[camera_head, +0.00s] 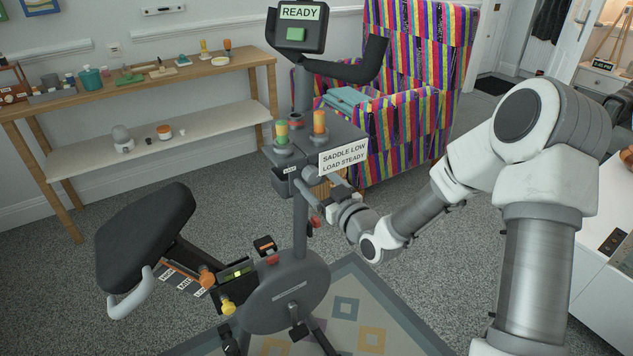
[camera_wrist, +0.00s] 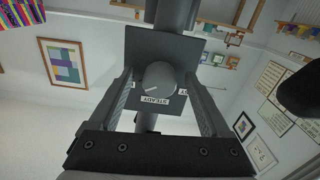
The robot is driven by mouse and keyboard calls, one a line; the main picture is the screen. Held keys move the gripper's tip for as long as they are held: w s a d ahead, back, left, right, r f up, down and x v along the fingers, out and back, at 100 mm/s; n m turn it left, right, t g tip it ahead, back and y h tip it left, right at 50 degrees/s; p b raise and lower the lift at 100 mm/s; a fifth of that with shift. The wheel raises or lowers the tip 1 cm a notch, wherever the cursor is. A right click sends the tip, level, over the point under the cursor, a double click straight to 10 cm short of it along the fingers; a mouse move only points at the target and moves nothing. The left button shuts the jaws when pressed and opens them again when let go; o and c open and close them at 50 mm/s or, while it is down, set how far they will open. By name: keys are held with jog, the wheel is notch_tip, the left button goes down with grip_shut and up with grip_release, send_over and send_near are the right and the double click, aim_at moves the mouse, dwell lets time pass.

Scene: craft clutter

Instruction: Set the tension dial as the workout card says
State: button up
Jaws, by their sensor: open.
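The exercise bike's workout card (camera_head: 343,157) reads "SADDLE LOW" and "LOAD STEADY". The grey round tension dial (camera_wrist: 159,77) shows in the wrist view, on a dark panel below the console. Its pale pointer line slants toward the lower left. A "STEADY" label (camera_wrist: 154,99) sits just below the dial in the picture; other labels at its sides are partly covered by my fingers. My gripper (camera_wrist: 162,88) is open, with one finger on each side of the dial. Whether they touch it I cannot tell.
A display (camera_head: 300,20) reading "READY" tops the bike. The bike's black saddle (camera_head: 145,235) is at left, its orange knob (camera_head: 207,277) and yellow knob (camera_head: 227,306) low down. A striped armchair (camera_head: 420,70) stands close behind. A wooden shelf (camera_head: 150,145) lines the wall.

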grip_shut()
dwell(0.4)
jog(key=shift+m, duration=0.3)
jog(key=m, duration=0.5)
jog(key=shift+s, duration=0.1)
jog(key=m+p, duration=0.1)
jog(key=m, duration=0.5)
jog(key=shift+a+p, duration=0.15)
jog(key=shift+p, duration=0.25)
grip_release()
